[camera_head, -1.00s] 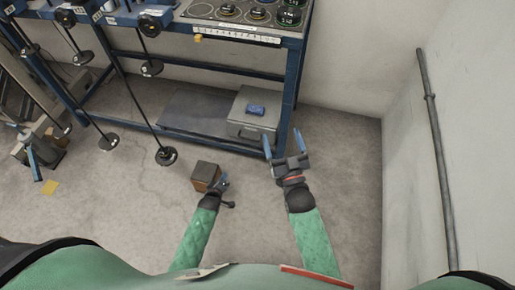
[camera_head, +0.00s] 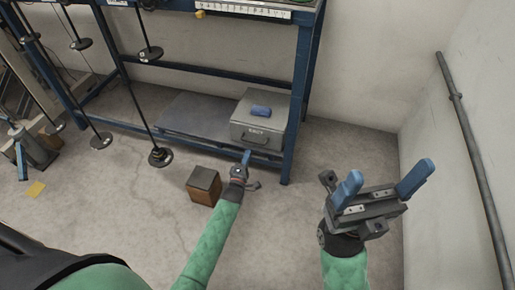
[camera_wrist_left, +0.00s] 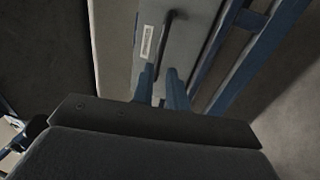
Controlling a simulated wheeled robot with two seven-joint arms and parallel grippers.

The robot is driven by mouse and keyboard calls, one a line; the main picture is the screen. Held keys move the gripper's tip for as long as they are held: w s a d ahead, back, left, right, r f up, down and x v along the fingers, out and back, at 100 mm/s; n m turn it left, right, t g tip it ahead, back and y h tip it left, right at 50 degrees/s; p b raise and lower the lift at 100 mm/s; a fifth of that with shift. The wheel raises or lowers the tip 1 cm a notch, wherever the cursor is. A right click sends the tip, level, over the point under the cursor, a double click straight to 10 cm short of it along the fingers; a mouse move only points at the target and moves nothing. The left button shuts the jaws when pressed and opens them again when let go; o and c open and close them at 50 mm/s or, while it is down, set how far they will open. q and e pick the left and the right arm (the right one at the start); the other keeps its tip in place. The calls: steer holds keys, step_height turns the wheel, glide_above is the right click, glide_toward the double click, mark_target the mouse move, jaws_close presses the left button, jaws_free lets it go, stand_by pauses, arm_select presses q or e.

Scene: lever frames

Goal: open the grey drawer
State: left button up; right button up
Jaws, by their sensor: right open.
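The grey drawer (camera_head: 250,136) is a grey box-like unit with a label and a dark handle on its front, on the low shelf under the blue bench; it looks closed. In the left wrist view the drawer front (camera_wrist_left: 190,45) lies ahead, with the dark handle (camera_wrist_left: 167,32) just beyond my fingertips. My left gripper (camera_head: 246,158) is below and in front of the drawer. Its blue fingers (camera_wrist_left: 160,78) stand apart with a narrow gap, with nothing visibly between them. My right gripper (camera_head: 382,184) is open and empty, to the right of the bench leg.
A blue object (camera_head: 261,111) lies on top of the drawer unit. A brown box (camera_head: 204,187) stands on the floor left of my left gripper. The blue bench leg (camera_head: 298,100) rises just right of the drawer. A grey wall pipe (camera_head: 474,140) is at the right.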

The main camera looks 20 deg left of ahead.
mark_target(252, 142)
arm_select(q)
steer(key=shift+w+d+r+b, duration=0.1)
steer(key=shift+w+r+b, duration=0.2)
steer(key=shift+w, duration=0.95)
steer(key=shift+w+a+r+b, duration=0.1)
steer(key=shift+w+r+b, duration=0.15)
steer(key=shift+w, duration=1.05)
steer(key=shift+w+d+r+b, duration=0.1)
steer(key=shift+w+r+b, duration=0.15)
steer(key=shift+w, duration=1)
jaws_close()
steer(key=shift+s, duration=0.15)
